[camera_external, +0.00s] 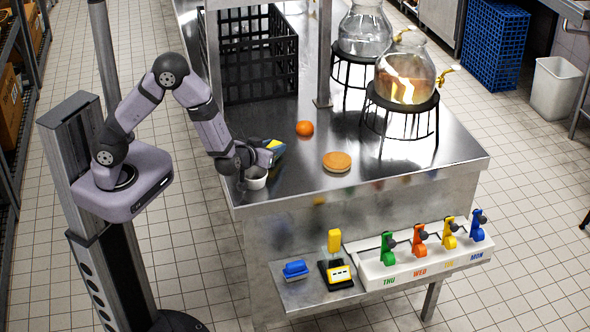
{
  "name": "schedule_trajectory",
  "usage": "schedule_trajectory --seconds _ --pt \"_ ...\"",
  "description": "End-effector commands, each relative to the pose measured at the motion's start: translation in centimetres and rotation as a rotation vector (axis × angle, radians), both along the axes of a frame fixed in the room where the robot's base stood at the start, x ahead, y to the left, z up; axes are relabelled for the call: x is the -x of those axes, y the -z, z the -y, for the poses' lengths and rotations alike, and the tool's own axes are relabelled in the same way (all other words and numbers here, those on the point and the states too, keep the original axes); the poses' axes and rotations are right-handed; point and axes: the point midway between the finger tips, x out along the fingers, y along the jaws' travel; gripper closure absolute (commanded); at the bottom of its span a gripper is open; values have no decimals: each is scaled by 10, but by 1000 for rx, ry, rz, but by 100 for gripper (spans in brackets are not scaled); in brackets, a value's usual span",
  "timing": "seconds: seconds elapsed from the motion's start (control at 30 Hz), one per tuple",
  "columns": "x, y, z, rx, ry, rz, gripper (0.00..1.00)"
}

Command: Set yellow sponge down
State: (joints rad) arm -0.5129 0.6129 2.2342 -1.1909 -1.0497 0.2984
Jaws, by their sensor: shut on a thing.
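My gripper (268,155) is low over the left front part of the steel counter (300,178). It is shut on a small yellow and blue thing, which I take to be the yellow sponge (279,144). The gripper covers part of the sponge, and its exact outline is too small to make out. I cannot tell whether the sponge touches the counter. A small white cup (257,182) is just below and left of the gripper, partly hidden by it.
An orange (305,128) and a round tan bun (337,162) lie to the right. A black crate (262,88) and glass dispensers on stands (406,70) are behind. The counter's front middle is clear.

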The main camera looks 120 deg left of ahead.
Motion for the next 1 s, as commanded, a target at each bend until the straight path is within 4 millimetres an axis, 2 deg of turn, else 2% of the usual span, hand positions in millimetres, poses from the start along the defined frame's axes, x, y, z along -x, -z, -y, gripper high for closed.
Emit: schedule_trajectory --seconds 0.5,0.53,0.6,1.0 --pt "0 9 0 -1 1 0 93" --pt "0 9 0 -1 1 0 67" --pt "0 8 0 0 1 0 53" --pt "0 3 0 -1 1 0 53"
